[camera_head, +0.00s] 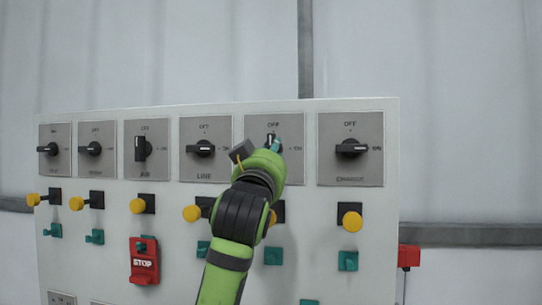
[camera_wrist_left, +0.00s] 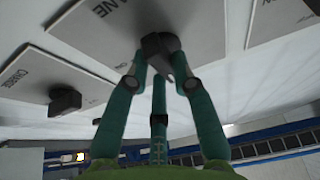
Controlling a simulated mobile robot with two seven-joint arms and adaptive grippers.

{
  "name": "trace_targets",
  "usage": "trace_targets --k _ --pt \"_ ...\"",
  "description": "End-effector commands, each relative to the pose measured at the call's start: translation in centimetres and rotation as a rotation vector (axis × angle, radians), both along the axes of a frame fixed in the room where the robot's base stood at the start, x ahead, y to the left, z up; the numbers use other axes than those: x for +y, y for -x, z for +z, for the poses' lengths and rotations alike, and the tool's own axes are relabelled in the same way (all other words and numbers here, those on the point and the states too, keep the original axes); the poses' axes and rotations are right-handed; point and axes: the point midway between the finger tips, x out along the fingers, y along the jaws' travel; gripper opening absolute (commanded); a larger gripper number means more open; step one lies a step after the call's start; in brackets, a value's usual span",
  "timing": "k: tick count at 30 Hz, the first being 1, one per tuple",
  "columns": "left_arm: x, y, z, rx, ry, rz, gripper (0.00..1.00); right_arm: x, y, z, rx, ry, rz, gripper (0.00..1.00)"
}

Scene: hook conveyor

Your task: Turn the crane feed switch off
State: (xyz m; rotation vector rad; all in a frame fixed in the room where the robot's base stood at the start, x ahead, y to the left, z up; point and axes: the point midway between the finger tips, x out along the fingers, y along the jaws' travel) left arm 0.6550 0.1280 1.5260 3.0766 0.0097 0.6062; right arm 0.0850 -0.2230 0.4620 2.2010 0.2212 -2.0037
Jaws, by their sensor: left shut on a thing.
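The crane feed switch is a dark rotary knob on a grey plate (camera_head: 290,122) marked OFF at the top, fifth from the left in the panel's upper row. My green left arm covers the lower part of this plate in the head view. The knob (camera_head: 270,138) shows only in part there and seems to point up toward OFF. In the left wrist view the plate reads CRANE and the knob (camera_wrist_left: 160,44) sits between the teal fingers of my left gripper (camera_wrist_left: 158,68), which is shut on it. My right gripper is not in view.
Similar switches stand on both sides, including LINE (camera_head: 204,148) and CHARGE (camera_head: 351,148). Below them are yellow-tipped levers (camera_head: 352,221), teal knobs (camera_head: 348,261) and a red STOP unit (camera_head: 144,263). A red box (camera_head: 409,257) is at the panel's right edge.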

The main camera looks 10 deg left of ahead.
Motion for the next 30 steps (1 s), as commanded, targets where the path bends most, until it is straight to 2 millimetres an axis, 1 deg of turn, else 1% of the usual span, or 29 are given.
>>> trace_targets --k 1,12,13,14,15,25,28,30 --pt "0.1 0.3 0.7 -0.016 0.008 -0.001 0.0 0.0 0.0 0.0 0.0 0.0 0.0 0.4" --pt "0.1 0.4 0.8 -0.019 0.013 -0.002 0.0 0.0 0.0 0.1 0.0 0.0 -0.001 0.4" --pt "0.1 0.4 0.8 -0.019 0.013 -0.002 0.29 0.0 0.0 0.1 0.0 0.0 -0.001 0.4" --pt "0.1 0.4 0.8 -0.019 0.012 -0.002 0.41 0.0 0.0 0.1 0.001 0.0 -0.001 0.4" --pt "0.1 0.4 0.8 -0.018 0.013 -0.001 0.49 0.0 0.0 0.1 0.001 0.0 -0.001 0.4" --pt "0.0 0.2 0.3 -0.009 0.009 -0.002 0.49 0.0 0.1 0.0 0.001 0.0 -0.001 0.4" --pt "0.0 0.6 0.1 -0.007 0.009 -0.002 0.49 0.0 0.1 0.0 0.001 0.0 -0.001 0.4" --pt "0.0 1.2 -0.2 -0.008 0.009 -0.002 0.49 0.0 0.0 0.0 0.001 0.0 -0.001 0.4"
